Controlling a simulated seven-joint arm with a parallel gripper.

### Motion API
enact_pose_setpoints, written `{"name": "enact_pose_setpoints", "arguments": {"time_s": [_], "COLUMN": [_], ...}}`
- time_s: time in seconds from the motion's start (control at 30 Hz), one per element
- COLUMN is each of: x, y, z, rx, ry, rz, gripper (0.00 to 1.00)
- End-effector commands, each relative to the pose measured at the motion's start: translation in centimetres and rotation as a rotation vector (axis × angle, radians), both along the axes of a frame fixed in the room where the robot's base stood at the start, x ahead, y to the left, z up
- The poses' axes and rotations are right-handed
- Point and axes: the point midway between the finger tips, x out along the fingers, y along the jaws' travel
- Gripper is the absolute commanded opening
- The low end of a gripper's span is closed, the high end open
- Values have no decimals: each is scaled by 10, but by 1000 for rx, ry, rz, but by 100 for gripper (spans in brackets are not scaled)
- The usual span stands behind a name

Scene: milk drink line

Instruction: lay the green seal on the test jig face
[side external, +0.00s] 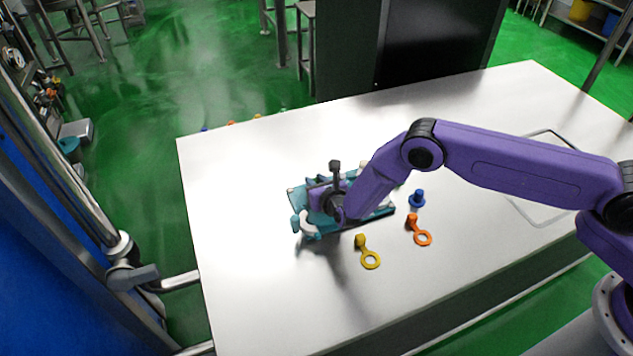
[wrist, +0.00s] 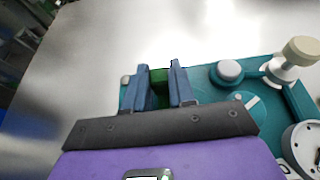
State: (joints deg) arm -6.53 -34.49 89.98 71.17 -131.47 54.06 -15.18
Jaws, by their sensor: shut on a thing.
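The test jig is a teal plate with fittings, on the white table under my wrist in the side view (side external: 378,212). In the wrist view the jig (wrist: 205,85) shows a round grey button, a cream knob and a round dial on its right part. My gripper (wrist: 161,77) has its two blue fingers closed on the green seal (wrist: 160,76), of which only a small green part shows between them. The fingers are over the jig's left end. I cannot tell whether the seal touches the jig face.
A yellow seal (side external: 370,260), an orange seal (side external: 423,239) and a blue piece (side external: 417,199) lie on the white table (side external: 240,270) near the jig. A thin grey rectangular outline (side external: 543,226) is at the right, beneath my arm. The table's left and front parts are clear.

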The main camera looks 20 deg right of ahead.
Motion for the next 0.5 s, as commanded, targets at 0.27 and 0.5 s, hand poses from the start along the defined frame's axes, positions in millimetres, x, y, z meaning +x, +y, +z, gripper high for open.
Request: {"name": "enact_pose_setpoints", "arguments": {"time_s": [0.27, 0.5], "x": [0, 0], "y": [0, 0], "z": [-4, -9], "rx": [0, 0], "ry": [0, 1], "rz": [0, 0], "gripper": [0, 0]}}
